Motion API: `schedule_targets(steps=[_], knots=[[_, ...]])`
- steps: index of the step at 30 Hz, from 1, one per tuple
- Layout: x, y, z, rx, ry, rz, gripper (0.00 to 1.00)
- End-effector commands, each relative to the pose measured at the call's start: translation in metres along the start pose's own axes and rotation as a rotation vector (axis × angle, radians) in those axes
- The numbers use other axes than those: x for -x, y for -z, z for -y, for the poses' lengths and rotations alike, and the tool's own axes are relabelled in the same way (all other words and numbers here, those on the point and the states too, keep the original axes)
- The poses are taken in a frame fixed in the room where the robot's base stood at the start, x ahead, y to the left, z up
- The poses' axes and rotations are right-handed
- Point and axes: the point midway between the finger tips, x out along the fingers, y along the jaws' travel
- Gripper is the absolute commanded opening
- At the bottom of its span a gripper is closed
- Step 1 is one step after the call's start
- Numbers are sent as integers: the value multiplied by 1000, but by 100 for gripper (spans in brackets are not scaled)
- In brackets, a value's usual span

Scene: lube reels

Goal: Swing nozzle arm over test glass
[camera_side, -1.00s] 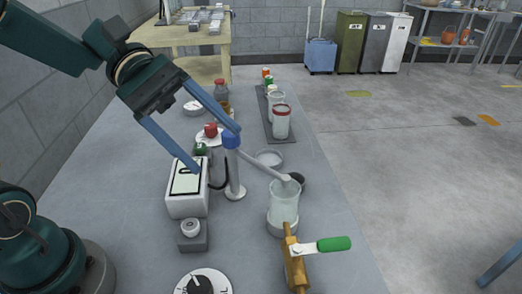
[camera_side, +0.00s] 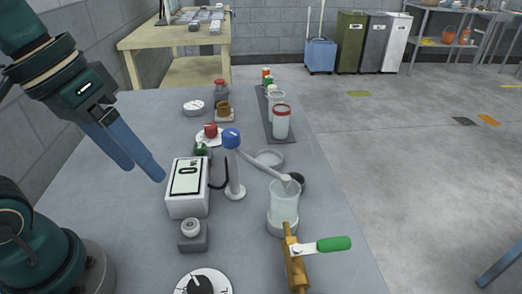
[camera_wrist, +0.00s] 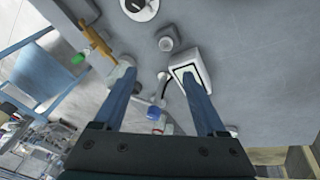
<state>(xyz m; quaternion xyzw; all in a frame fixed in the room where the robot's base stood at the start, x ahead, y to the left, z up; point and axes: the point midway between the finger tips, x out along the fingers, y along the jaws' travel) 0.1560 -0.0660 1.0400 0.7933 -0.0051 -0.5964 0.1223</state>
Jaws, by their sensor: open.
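The nozzle arm (camera_side: 262,164) is a pale rod on a white post (camera_side: 235,178) with a blue cap (camera_side: 231,138). It slants to the right, and its dark-tipped end is at the mouth of the test glass (camera_side: 285,198), appearing over it. The clear glass stands on a round light base. My gripper (camera_side: 146,173) is open and empty, left of the post and above the left side of the scale. In the wrist view, my gripper (camera_wrist: 157,72) has its two blue fingers spread, with the blue cap (camera_wrist: 154,113) visible between them; the glass is partly hidden by a finger.
A white scale (camera_side: 187,205) with a display stands left of the post. A brass valve (camera_side: 295,260) with a green handle (camera_side: 334,244) is in front of the glass. A dial (camera_side: 204,282) lies at the near edge. Jars on a dark strip (camera_side: 287,136) stand behind.

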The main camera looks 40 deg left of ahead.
Motion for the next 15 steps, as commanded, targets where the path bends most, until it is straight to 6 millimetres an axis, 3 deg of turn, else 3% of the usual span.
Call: schedule_targets(steps=[6,15], knots=[[13,7,14,-143,89,-143,74],[18,10,20,-193,127,-195,74]])
